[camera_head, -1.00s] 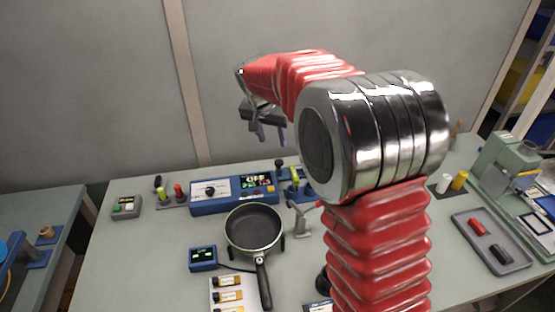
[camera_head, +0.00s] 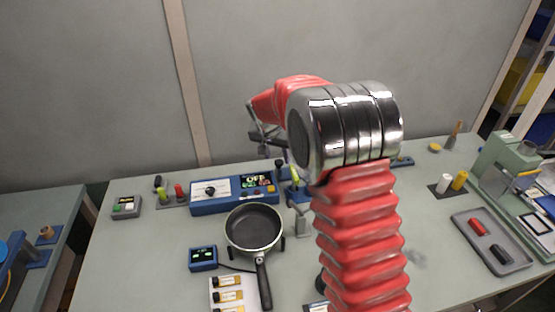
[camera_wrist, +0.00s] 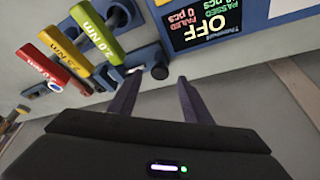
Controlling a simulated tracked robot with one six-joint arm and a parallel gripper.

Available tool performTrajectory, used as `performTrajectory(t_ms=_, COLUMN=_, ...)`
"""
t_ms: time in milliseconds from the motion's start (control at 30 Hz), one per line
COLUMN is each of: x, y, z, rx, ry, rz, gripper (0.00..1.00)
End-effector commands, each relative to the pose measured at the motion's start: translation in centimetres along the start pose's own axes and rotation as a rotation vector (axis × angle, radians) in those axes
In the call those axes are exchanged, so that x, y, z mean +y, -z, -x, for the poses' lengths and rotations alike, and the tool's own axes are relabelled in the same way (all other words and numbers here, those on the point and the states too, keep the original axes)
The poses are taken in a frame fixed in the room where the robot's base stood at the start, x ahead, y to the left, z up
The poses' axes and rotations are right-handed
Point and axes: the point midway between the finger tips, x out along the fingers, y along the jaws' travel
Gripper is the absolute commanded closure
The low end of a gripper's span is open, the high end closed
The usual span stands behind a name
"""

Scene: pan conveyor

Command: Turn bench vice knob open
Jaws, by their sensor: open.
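I cannot make out the bench vice or its knob for certain in either view. My gripper (camera_head: 268,140) hangs in the air above the back of the bench, partly hidden by my arm in the head view. In the wrist view my gripper (camera_wrist: 158,80) is open, with nothing between its two dark fingers. Beyond the fingers are green, yellow and red torque drivers (camera_wrist: 97,32) and a black round end (camera_wrist: 160,72) near a blue holder. A small grey fixture (camera_head: 302,219) stands right of the pan; whether it is the vice is unclear.
A blue control box (camera_head: 235,194) with an OFF display stands at the back. A frying pan (camera_head: 254,229) sits in front of it. A grey tray (camera_head: 478,252) and a pale green machine (camera_head: 503,160) are at the right. A wall closes the back.

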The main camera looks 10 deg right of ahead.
Motion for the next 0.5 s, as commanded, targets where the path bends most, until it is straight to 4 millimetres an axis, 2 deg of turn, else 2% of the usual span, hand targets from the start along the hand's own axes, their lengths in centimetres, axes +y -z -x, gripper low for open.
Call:
performTrajectory(t_ms=100, x=0.0, y=0.0, z=-1.6, rx=-0.001, ry=-0.002, rz=0.0, gripper=0.55)
performTrajectory(t_ms=200, x=0.0, y=0.0, z=-2.4, rx=0.001, ry=0.0, rz=0.0, gripper=0.55)
performTrajectory(t_ms=500, x=0.0, y=0.0, z=-2.9, rx=0.001, ry=0.0, rz=-0.001, gripper=0.55)
